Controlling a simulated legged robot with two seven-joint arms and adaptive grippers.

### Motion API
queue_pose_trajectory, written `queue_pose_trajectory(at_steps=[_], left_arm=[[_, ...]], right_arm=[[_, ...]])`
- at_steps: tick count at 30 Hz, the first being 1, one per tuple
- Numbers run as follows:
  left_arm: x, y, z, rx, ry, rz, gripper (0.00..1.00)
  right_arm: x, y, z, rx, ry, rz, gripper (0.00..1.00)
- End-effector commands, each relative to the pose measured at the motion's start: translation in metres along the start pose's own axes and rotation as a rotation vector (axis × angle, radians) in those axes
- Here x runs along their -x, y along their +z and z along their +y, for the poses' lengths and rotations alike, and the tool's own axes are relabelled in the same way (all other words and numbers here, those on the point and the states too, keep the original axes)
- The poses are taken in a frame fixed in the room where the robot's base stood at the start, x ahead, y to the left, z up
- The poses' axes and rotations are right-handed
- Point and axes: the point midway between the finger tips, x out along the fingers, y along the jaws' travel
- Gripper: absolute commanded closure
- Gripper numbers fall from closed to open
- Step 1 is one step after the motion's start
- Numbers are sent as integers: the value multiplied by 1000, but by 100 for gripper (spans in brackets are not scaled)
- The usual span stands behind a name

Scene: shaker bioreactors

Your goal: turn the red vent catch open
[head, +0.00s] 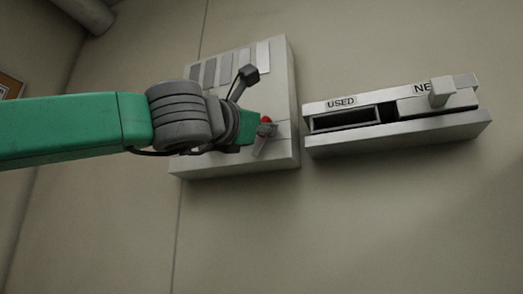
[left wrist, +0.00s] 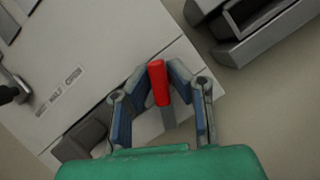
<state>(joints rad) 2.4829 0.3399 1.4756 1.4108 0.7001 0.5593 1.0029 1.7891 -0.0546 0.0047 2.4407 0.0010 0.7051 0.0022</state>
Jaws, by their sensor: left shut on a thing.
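The red vent catch (head: 266,120) sits on the lower right part of a pale wall box (head: 284,78). In the left wrist view the catch (left wrist: 158,84) is a red bar with a grey lower part, lying between the fingers. My left gripper (head: 262,136) is at the catch, with its green arm coming in from the left. Its two fingers (left wrist: 160,76) are closed about the red bar, one on each side. The gripper partly hides the catch's base. My right gripper is in neither view.
To the right on the wall is a grey holder (head: 400,135) with an open slot under a "USED" label (head: 341,102) and a block at its "NE…" side. Grey strips (head: 227,68) line the box's upper face. Small lettering (left wrist: 58,92) marks its panel. The wall below is bare.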

Motion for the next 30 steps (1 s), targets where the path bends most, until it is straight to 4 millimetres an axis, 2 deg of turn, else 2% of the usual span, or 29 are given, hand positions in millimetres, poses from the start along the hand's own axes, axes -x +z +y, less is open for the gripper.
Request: queue_pose_trajectory(at_steps=[1, 3, 12, 21, 30], left_arm=[[2, -1, 0, 42, 24, -7, 100], [2, 0, 1, 100, 48, -7, 100], [2, 2, 6, 308, 136, -9, 100], [2, 3, 7, 421, 181, -8, 100], [2, 4, 6, 449, 190, -6, 100]], right_arm=[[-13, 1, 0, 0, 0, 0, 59], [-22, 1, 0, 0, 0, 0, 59], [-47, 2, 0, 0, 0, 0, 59], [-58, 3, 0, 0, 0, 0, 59], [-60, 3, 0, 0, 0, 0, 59]])
